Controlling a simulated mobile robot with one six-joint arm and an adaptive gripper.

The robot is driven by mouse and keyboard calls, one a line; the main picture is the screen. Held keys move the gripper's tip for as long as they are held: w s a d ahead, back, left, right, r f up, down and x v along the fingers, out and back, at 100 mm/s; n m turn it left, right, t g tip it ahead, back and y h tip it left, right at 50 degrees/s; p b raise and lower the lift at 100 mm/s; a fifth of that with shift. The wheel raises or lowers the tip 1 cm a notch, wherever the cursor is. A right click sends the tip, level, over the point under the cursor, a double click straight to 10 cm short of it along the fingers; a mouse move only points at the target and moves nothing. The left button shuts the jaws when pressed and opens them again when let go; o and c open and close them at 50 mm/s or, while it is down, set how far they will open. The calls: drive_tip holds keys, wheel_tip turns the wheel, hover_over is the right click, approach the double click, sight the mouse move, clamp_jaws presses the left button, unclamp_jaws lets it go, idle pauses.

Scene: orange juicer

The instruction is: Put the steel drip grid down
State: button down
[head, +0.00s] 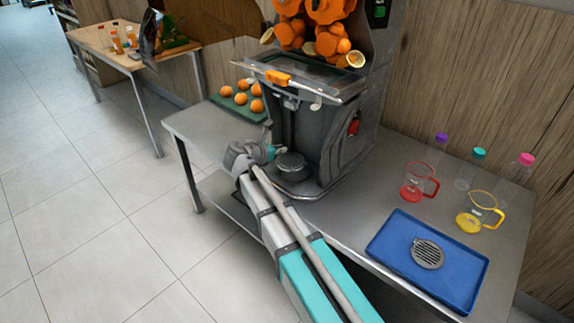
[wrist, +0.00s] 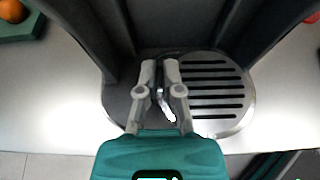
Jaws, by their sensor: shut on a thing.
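The steel drip grid (wrist: 211,88), with dark parallel slots, shows in the wrist view at the base of the juicer, right of my fingers. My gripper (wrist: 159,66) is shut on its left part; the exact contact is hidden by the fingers. In the head view my gripper (head: 279,151) reaches in from the left at the juicer's base, beside a round grey piece (head: 292,166). I cannot tell whether the grid rests fully on the base. Another round slotted steel disc (head: 428,253) lies on the blue tray (head: 388,242).
The juicer (head: 330,125) stands behind my gripper, with its walls close on both sides. Oranges sit on a green tray (head: 222,103) to the left. A red jug (head: 412,188), yellow jug (head: 468,220) and capped bottles stand right. The steel counter (head: 340,215) has free room near the juicer.

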sight(286, 154)
drive_tip(key=w+f+b, duration=0.2)
drive_tip(key=w+d+f+b, duration=0.1)
drive_tip(key=w+f+b, duration=0.2)
drive_tip(key=shift+d+f, duration=0.2)
drive_tip(key=shift+f, duration=0.05)
idle(0.3)
drive_tip(key=shift+w+d+f+b, duration=0.1)
drive_tip(key=shift+w+f+b, duration=0.4)
drive_tip(key=shift+f+b, duration=1.45)
drive_tip(key=shift+f, duration=0.05)
drive_tip(key=shift+f, duration=0.15)
drive_tip(key=c, duration=0.8)
unclamp_jaws()
drive_tip(key=shift+s, duration=0.1)
drive_tip(key=shift+r, duration=0.2)
